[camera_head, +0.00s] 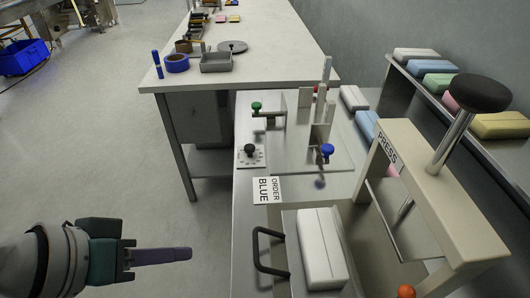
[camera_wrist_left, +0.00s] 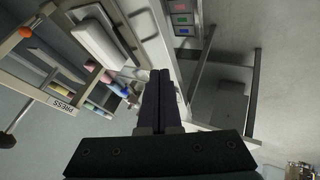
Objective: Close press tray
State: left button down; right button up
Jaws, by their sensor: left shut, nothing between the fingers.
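The press tray (camera_head: 291,235) stands out to the left of the beige press (camera_head: 450,190), with a white block (camera_head: 322,250) lying on it. Its black handle (camera_head: 256,252) sticks out on the tray's left side. My left gripper (camera_head: 190,254) is shut and empty, left of the handle with a clear gap, its fingers pointing right at it. In the left wrist view the shut fingers (camera_wrist_left: 160,75) fill the middle, and the white block (camera_wrist_left: 95,42) shows at upper left. My right gripper is in neither view.
Several coloured blocks lie on a shelf (camera_head: 400,72) at right.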

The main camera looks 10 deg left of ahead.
pick_arm(q)
jog(key=shift+w+d+f+b, duration=0.2)
jog(key=shift+w+d+f, duration=0.7)
jog(key=shift+d, duration=0.2)
jog(key=shift+w+d+f+b, duration=0.2)
jog(key=shift+w+d+f, duration=0.7)
jog(key=shift+d, duration=0.25)
jog(key=shift+w+d+f+b, duration=0.2)
jog(key=shift+w+d+f, duration=0.7)
jog(key=shift+d, duration=0.2)
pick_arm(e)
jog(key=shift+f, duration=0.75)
